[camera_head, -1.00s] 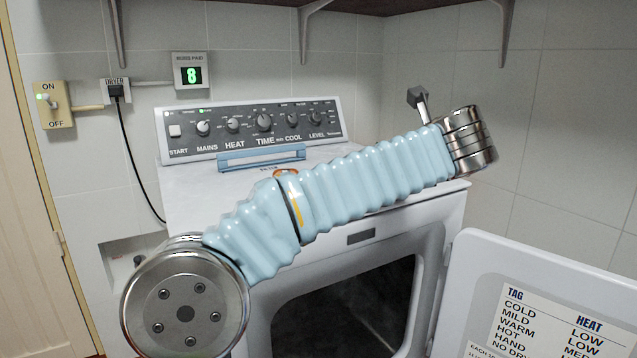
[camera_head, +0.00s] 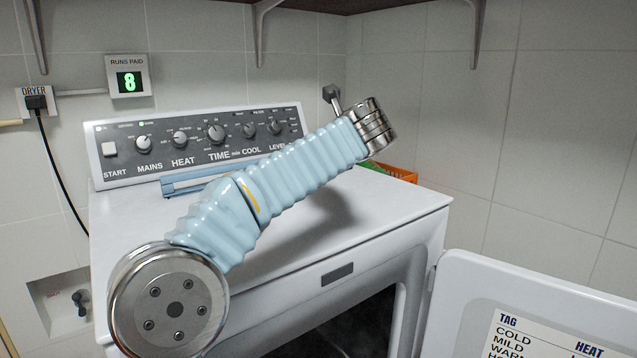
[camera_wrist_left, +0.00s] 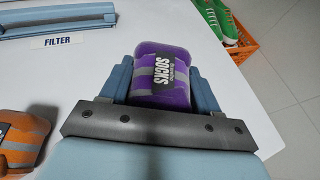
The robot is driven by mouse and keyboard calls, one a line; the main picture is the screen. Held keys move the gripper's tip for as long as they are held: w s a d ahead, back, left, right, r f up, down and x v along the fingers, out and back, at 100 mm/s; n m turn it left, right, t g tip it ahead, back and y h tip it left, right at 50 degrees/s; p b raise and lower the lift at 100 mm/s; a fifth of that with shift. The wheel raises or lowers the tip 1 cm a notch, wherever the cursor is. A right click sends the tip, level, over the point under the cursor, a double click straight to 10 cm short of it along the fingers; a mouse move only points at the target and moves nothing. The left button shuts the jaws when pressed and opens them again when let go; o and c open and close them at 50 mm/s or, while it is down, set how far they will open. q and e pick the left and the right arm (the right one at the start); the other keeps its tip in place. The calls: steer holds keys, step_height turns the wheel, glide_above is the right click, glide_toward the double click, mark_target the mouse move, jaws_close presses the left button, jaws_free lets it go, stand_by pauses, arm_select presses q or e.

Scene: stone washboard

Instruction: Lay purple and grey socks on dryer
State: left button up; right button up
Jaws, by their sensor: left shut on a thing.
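The purple and grey socks (camera_wrist_left: 158,68), a rolled bundle with a dark "SOCKS" label, sit between the two blue fingers of my left gripper (camera_wrist_left: 162,82) in the left wrist view. The gripper is shut on them. The white dryer top (camera_head: 385,215) lies beneath; I cannot tell whether the bundle touches it. In the head view my left arm reaches across the dryer from the lower left and hides the gripper and the socks. My right gripper is not in view.
An orange and grey sock bundle (camera_wrist_left: 22,140) lies on the dryer top. An orange crate (camera_wrist_left: 243,45) with green shoes stands beyond the dryer's edge. A blue filter handle (camera_wrist_left: 60,18) is at the back. The dryer door (camera_head: 530,310) hangs open at right.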

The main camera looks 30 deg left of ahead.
mark_target(322, 198)
arm_select(q)
steer(key=a+f, duration=0.1)
steer(key=w+f, duration=0.1)
steer(key=shift+w+a+f, duration=0.2)
steer(key=shift+a+f, duration=0.15)
steer(key=shift+f, duration=0.05)
steer(key=f, duration=0.1)
steer(key=a+f, duration=0.1)
steer(key=w+f, duration=0.1)
steer(key=shift+a+f, duration=0.15)
steer(key=shift+f, duration=0.8)
steer(key=shift+f, duration=0.25)
steer(key=o, duration=1.1)
steer(key=shift+r, duration=0.1)
steer(key=shift+c, duration=0.2)
